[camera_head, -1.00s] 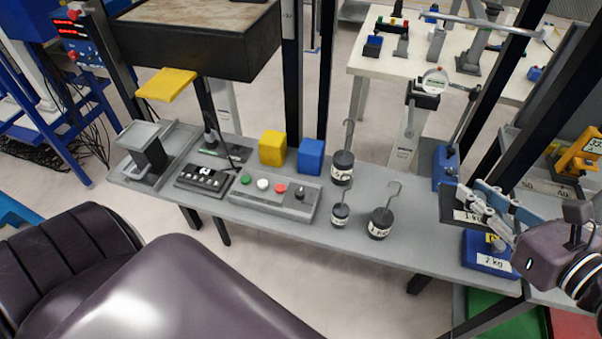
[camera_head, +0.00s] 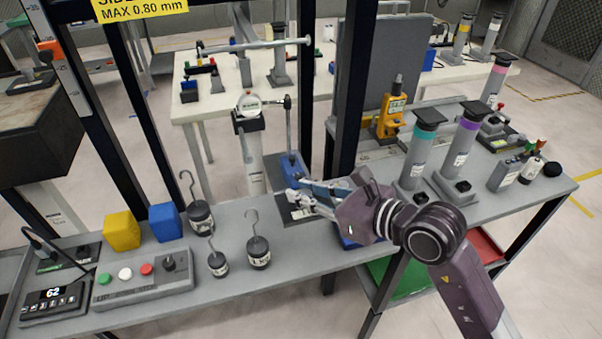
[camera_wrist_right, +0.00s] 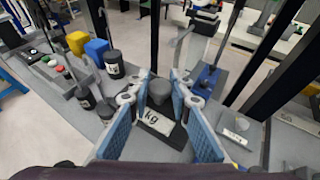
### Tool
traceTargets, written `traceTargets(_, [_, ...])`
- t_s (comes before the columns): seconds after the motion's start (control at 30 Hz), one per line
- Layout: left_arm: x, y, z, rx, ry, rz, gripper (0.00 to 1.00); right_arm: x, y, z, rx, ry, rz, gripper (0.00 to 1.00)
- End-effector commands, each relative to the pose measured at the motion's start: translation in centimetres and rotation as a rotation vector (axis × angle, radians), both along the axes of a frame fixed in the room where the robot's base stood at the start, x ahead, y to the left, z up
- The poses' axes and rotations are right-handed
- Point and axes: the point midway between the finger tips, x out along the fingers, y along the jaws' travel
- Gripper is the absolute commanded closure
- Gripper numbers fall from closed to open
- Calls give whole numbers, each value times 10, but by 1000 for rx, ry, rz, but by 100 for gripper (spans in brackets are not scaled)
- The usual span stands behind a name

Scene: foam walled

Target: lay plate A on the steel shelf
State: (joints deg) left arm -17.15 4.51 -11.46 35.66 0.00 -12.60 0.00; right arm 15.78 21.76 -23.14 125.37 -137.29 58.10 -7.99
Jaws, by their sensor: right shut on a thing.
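A blue block (camera_head: 348,242) is partly hidden behind the gripper. I cannot tell which surface is the steel shelf. My left gripper is out of view.
Three hooked black weights (camera_head: 258,254) stand left of the gripper, with yellow (camera_head: 122,231) and blue cubes (camera_head: 165,222) and a button box (camera_head: 143,282) further left. A dial gauge stand (camera_head: 290,165) is close behind. Dark posts (camera_head: 348,95) rise behind; tall cylinders (camera_head: 420,150) stand right.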

Motion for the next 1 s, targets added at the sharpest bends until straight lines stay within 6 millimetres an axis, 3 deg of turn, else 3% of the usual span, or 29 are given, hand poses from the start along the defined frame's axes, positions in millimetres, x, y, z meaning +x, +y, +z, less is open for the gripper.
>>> traceTargets(0.3, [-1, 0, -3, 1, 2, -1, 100, 1, 0, -66, 7, -6, -1, 100])
traceTargets(0.63, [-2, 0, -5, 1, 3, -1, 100, 1, 0, -93, 7, -11, -1, 100])
traceTargets(0.83, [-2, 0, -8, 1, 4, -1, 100, 1, 0, -121, 7, -7, -1, 100])
traceTargets(1.0, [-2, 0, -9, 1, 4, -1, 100, 1, 1, -129, 7, -11, -1, 100])
